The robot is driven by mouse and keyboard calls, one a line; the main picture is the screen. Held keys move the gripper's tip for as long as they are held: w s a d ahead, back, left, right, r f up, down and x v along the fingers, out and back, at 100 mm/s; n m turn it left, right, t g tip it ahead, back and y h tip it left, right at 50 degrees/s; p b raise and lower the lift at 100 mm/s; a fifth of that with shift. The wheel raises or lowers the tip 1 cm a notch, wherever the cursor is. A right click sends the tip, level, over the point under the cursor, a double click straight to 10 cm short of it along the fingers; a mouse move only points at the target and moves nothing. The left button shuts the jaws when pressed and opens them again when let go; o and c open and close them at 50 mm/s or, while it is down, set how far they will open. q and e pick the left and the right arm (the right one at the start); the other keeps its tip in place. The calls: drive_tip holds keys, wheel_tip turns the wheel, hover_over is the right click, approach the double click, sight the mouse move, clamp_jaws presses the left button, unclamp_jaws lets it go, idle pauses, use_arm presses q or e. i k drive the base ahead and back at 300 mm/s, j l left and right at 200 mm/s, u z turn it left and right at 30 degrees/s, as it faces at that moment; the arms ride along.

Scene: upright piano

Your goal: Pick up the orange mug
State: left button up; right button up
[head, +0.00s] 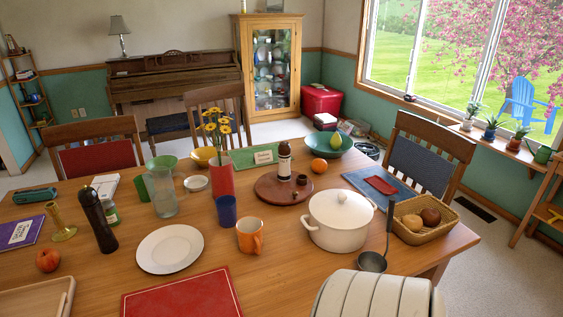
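The orange mug (248,237) stands upright on the wooden table (215,258), near the middle of the head view. Its handle is on the right side, facing partly toward me. Neither my left nor my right gripper is in view.
A blue cup (226,211) stands just behind-left of the mug. A white plate (170,249) lies left, a white lidded pot (338,222) stands right, and a red mat (182,298) lies in front. A ladle (372,262) and pale ribbed object (375,296) are front right.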

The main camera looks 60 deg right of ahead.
sight(249, 229)
drive_tip(key=z, duration=1.75)
